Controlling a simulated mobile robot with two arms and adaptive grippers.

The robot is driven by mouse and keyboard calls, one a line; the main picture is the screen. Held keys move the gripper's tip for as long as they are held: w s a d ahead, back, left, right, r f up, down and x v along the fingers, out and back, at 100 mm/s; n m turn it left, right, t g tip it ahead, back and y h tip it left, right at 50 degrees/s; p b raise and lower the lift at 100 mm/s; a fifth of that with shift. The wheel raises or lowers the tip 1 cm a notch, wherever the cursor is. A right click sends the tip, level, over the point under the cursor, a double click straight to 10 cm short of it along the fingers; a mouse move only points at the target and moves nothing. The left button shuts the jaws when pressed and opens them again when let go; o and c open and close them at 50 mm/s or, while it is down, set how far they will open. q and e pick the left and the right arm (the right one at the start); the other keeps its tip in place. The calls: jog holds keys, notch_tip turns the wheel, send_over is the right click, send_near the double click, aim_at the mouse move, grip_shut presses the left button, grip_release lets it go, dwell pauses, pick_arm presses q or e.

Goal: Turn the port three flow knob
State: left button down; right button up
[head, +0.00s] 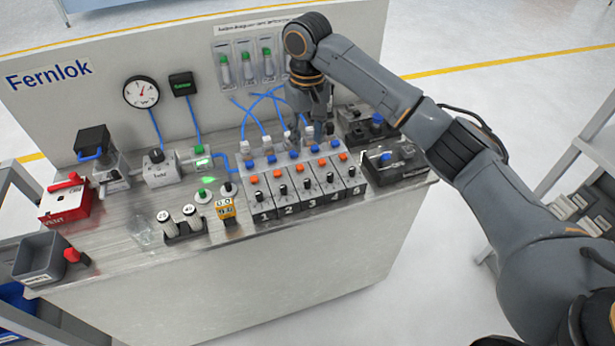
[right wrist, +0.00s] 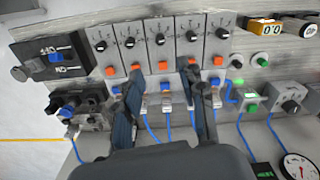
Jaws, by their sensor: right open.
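The port three flow knob (head: 307,184) is a small black knob above the number 3, in the middle of a grey five-port manifold (head: 298,212). In the right wrist view it is the middle black knob (right wrist: 160,40), uncovered, with an orange button below it in the picture. My right gripper (head: 310,128) points down behind the manifold, over its rear fittings and blue hoses. In the right wrist view its two fingers (right wrist: 162,78) are spread apart with nothing gripped, and their tips show near the orange buttons, apart from the knob. My left gripper is out of view.
Blue hoses (head: 263,103) run behind the manifold. Dark valve blocks (head: 398,168) stand to its right. A yellow meter (head: 226,209) and a red box (head: 66,201) stand left. A back panel (head: 95,40) with a gauge (head: 141,92) rises behind. Space above the knobs is clear.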

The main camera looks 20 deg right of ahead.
aim_at(307, 180)
notch_tip(307, 180, down, 14)
jog(key=shift+r+p, duration=0.15)
jog(key=shift+p, duration=1.05)
jog(key=shift+c, duration=0.2)
grip_shut()
